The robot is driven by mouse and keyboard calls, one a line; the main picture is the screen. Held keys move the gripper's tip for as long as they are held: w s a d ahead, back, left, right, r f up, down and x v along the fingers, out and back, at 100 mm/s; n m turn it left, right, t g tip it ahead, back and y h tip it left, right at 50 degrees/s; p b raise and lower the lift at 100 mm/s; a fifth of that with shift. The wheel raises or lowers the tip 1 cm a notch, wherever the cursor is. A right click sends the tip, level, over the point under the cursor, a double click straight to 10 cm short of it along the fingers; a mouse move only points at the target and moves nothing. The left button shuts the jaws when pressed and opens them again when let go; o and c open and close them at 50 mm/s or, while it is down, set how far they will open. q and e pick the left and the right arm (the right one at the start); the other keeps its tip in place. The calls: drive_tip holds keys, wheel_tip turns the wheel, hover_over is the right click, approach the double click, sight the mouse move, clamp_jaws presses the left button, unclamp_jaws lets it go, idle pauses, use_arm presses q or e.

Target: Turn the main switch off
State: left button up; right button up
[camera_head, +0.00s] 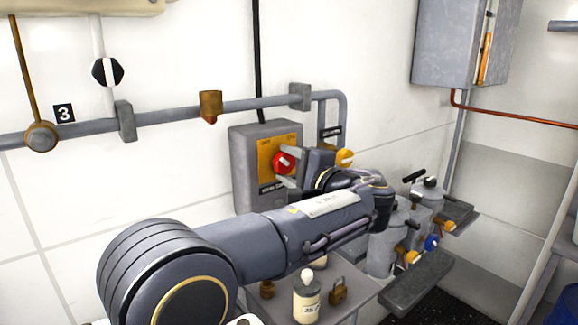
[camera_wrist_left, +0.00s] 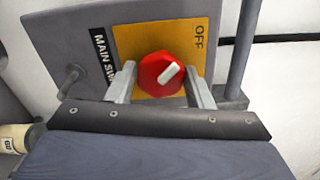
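The main switch is a grey box (camera_head: 240,168) on the wall with a yellow plate (camera_head: 264,150) and a round red knob (camera_head: 283,163). In the left wrist view, the red knob (camera_wrist_left: 153,75) has a white mark pointing right and slightly up. "OFF" (camera_wrist_left: 198,36) is printed at the plate's upper right there; the "MAIN SW..." label is partly hidden. My left gripper (camera_head: 289,167) is at the knob. In the left wrist view its fingers (camera_wrist_left: 159,82) stand apart on either side of the knob, with narrow gaps showing. My right gripper is not in view.
A grey pipe (camera_head: 165,118) runs along the wall above the box. Below my left arm, a shelf holds a labelled bottle (camera_head: 306,300) and a padlock (camera_head: 338,291). Valves with a blue knob (camera_head: 431,243) stand at the right. A grey cabinet (camera_head: 452,45) hangs at upper right.

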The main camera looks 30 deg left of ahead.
use_arm(q)
drive_tip(key=o, duration=0.4)
drive_tip(key=shift+c, duration=0.2)
drive_tip(key=v, duration=0.8)
drive_tip(key=shift+b, duration=0.3)
